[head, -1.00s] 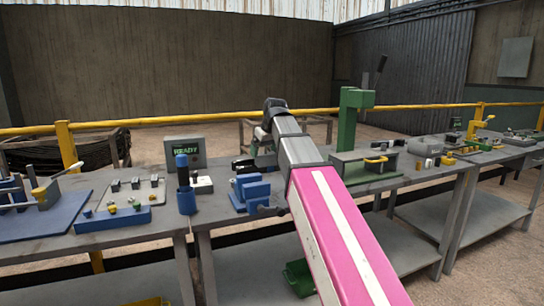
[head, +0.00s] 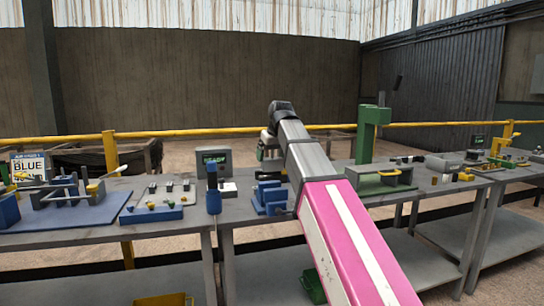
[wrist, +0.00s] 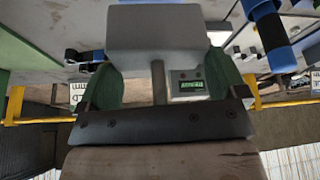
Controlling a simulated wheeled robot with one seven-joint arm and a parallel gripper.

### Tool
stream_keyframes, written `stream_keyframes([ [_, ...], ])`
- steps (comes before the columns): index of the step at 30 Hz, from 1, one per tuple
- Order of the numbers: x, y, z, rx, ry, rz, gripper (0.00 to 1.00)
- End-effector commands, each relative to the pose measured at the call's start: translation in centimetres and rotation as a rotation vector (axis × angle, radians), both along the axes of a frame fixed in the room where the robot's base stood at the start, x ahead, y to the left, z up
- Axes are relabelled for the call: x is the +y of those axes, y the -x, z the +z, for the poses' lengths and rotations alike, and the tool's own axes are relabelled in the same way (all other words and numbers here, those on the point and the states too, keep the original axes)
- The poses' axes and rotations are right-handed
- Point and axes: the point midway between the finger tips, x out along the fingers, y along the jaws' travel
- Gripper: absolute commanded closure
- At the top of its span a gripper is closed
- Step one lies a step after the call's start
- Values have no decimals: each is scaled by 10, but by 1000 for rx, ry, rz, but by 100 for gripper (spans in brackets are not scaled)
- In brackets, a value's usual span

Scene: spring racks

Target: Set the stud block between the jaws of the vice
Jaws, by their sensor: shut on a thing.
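The vice (head: 270,196) is a blue block-like tool with a dark handle, on the grey bench in the head view. My gripper (wrist: 160,68) has green-padded fingers, shut on the stud block (wrist: 157,27), a grey block with a thin stud between the fingers. In the head view my gripper shows only partly, behind my arm and above and beyond the vice. The stud block is held above the bench, apart from it as far as I can tell. In the wrist view the block hides much of what lies beyond; the vice's jaws are not clear.
A green press (head: 368,140) stands to the right. A blue tray (head: 150,214) of small parts lies left. A yellow rail (head: 230,132) runs behind.

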Motion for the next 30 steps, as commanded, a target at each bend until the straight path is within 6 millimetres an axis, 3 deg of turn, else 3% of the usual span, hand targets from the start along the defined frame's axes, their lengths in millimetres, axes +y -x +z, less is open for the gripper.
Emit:
stream_keyframes([
  [30, 0, 0, -52, -1, 0, 0, 55],
])
